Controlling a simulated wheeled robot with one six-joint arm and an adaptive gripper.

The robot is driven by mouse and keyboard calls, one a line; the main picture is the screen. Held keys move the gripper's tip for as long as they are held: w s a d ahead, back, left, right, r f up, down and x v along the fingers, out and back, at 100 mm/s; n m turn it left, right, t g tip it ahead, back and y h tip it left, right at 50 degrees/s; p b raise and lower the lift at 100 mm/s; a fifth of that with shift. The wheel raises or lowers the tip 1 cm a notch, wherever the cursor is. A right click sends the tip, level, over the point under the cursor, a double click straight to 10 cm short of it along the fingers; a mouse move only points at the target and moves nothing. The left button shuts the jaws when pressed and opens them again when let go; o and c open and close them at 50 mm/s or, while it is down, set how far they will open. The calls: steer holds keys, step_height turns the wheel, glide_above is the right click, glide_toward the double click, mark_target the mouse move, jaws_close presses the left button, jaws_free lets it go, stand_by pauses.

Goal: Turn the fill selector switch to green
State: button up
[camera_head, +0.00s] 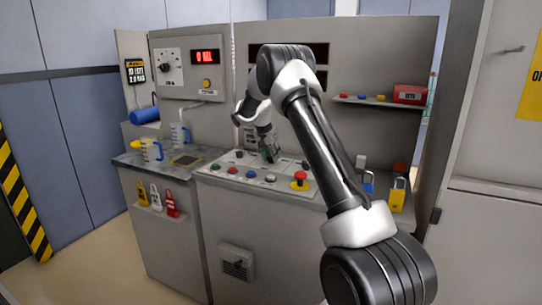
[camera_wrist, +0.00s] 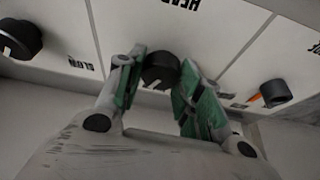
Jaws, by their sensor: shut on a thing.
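My gripper (camera_head: 268,155) reaches down to the sloped control panel (camera_head: 230,170) in the head view. In the wrist view my gripper (camera_wrist: 160,85) has its green-padded fingers on both sides of a black knob (camera_wrist: 160,68), shut on it. The knob stands on a white plate with partly cut-off lettering above it and a label reading "SLOW" at its left. I cannot tell from the lettering whether this knob is the fill selector switch.
Another black knob (camera_wrist: 20,38) is at the left, and one with an orange mark (camera_wrist: 270,93) at the right. Along the panel's front are several coloured buttons and a red emergency-stop button (camera_head: 299,181). Measuring jugs (camera_head: 152,150) stand left; padlocks (camera_head: 398,193) stand right.

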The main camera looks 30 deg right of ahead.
steer(key=m+g, duration=0.1)
steer(key=m, duration=0.2)
steer(key=shift+m+g, duration=0.3)
steer(key=shift+m, duration=0.1)
stand_by(0.4)
steer(key=o, duration=1)
steer(key=shift+w, duration=0.1)
steer(key=shift+r, duration=0.1)
steer(key=v, duration=1.1)
steer(key=shift+a+r, duration=0.25)
steer(key=shift+a, duration=0.2)
steer(key=shift+h, duration=0.3)
